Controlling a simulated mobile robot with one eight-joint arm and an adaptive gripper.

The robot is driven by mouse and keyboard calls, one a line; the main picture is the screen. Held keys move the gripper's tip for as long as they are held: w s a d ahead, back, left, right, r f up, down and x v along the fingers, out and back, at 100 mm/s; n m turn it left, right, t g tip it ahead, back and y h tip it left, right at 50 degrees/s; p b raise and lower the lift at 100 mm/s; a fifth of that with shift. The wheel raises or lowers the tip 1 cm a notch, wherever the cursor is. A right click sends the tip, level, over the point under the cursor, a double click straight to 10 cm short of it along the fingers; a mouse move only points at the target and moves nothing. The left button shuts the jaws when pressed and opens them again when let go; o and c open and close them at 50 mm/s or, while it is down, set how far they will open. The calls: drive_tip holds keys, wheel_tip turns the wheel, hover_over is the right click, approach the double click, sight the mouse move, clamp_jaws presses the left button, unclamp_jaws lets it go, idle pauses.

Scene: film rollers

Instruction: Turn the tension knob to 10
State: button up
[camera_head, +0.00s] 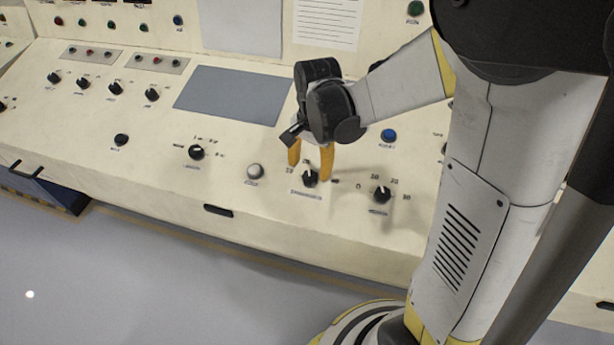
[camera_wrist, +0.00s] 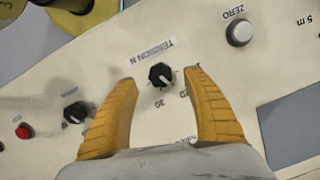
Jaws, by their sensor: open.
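The tension knob (camera_head: 310,179) is a small round black knob on the sloping cream panel. It also shows in the wrist view (camera_wrist: 162,76), with an upside-down "TENSION N" label beside it and scale figures around it. Its white pointer mark seems to face roughly between the 10 and 20 figures; the exact setting is too small to tell. My gripper (camera_head: 311,170) is over the knob with its orange fingers pointing down. In the wrist view the two fingers (camera_wrist: 160,78) are apart, one on each side of the knob, with clear gaps to it.
A grey ZERO button (camera_wrist: 240,33) is beside the tension knob; it also shows in the head view (camera_head: 255,171). Another black knob (camera_head: 382,195) stands to the right, and one (camera_head: 196,152) further left.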

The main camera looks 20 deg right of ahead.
sight(309, 178)
wheel_tip(309, 178, down, 5)
drive_tip(key=shift+w+a+r+b, duration=0.1)
drive_tip(key=shift+r+b, duration=0.05)
drive_tip(key=shift+b, duration=0.6)
drive_tip(key=c, duration=1.2)
